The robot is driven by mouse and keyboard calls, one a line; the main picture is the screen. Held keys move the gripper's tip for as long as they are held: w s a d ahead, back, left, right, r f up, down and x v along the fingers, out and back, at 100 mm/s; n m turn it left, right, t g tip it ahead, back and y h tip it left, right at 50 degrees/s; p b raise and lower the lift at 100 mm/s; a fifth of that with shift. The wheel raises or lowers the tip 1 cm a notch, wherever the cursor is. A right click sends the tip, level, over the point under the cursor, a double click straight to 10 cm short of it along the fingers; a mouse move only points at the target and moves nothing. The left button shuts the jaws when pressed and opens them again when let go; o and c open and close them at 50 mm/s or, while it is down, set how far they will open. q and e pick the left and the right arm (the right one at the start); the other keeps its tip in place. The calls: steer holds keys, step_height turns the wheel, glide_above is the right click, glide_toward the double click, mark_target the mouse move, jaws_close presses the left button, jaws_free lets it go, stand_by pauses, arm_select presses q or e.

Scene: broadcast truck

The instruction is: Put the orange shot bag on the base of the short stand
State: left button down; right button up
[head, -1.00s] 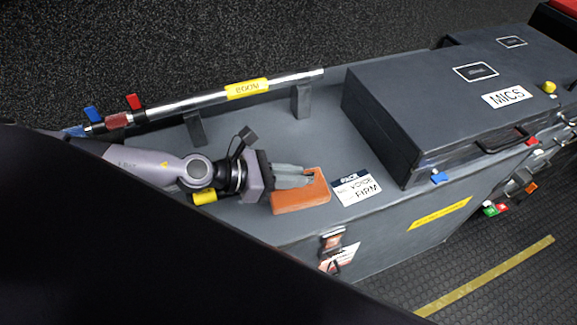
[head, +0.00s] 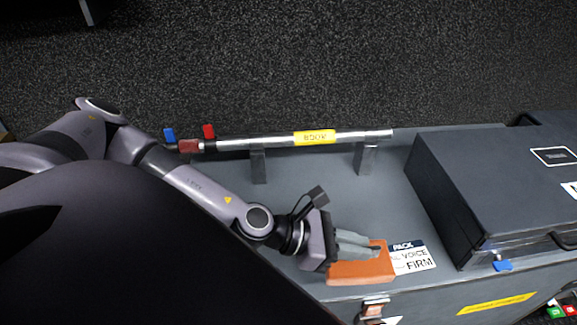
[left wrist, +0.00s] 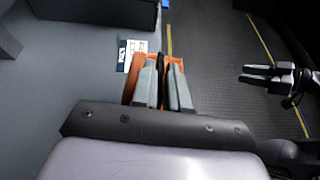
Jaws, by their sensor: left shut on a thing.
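The orange shot bag (head: 362,268) is at the front edge of the grey case top, beside the printed card. My left gripper (head: 372,247) is shut on it, fingers across its upper side. In the left wrist view the bag (left wrist: 131,90) shows on both sides of the fingers (left wrist: 163,65). I cannot tell for sure whether it touches the case top. My right gripper (left wrist: 258,74) shows at the right of the left wrist view, away from the bag; its finger gap is too small to judge. I see no short stand in these frames.
The grey case top (head: 305,190) carries a boom pole (head: 350,136) on two brackets along its back. A dark MICS case (head: 490,190) stands at the right. The printed card (head: 412,257) lies next to the bag. Dark floor (left wrist: 225,60) is beyond the case edge.

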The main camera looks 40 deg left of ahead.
arm_select(q)
steer(key=w+r+n+t+y, duration=0.1)
steer(key=w+a+r+n+t+y, duration=0.1)
steer(key=r, duration=0.1)
steer(key=w+r+n+y, duration=0.1)
steer(key=n, duration=0.1)
steer(key=shift+w+a+r+t+y, duration=0.2)
steer(key=shift+a+t+y, duration=0.1)
steer(key=shift+t+y, duration=0.1)
steer(key=shift+w+a+r+n+y, duration=0.1)
steer(key=shift+a+r+n+y, duration=0.15)
steer(key=shift+n+y, duration=0.2)
steer(key=shift+s+a+r+n+t+y, duration=0.15)
steer(key=shift+a+r+n+t+y, duration=0.15)
steer(key=shift+a+n+y, duration=0.5)
steer(key=shift+s+a+r+n+t+y, duration=0.2)
steer(key=shift+a+r+n+y, duration=0.2)
steer(key=shift+a+n+y, duration=0.4)
steer(key=shift+s+a+r+n+t+y, duration=0.2)
steer(key=shift+a+r+n+y, duration=0.15)
steer(key=shift+a+n+y, duration=0.35)
